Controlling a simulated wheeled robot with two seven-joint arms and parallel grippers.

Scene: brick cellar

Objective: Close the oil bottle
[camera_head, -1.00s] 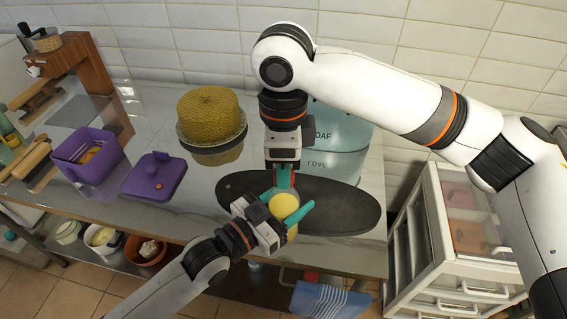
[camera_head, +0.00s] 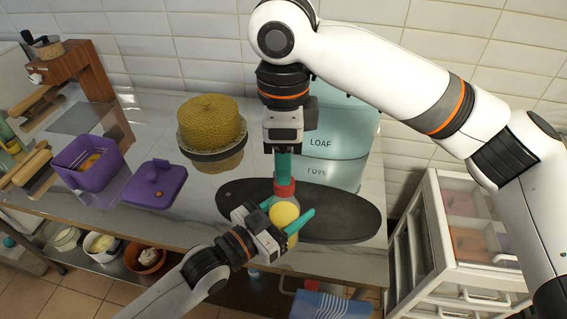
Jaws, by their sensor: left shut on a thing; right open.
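The oil bottle (camera_head: 284,214) shows a pale yellow round face between the teal fingers of my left gripper (camera_head: 287,226), which is shut on it above the near part of a dark oval board. A red cap (camera_head: 284,187) shows at the upper end of the bottle; how tightly it sits cannot be told. My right gripper (camera_head: 283,172) points down directly above the red cap. Its teal fingers overlap in view, and it is open. Whether its tips touch the cap cannot be told. The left gripper's body hides part of the bottle.
The dark oval board (camera_head: 345,212) lies on the grey counter. A blue loaf tin (camera_head: 335,145) stands behind it. A yellow domed cover (camera_head: 209,122), a purple lid (camera_head: 153,184) and a purple box (camera_head: 85,163) stand left. A white drawer unit (camera_head: 465,250) is at right.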

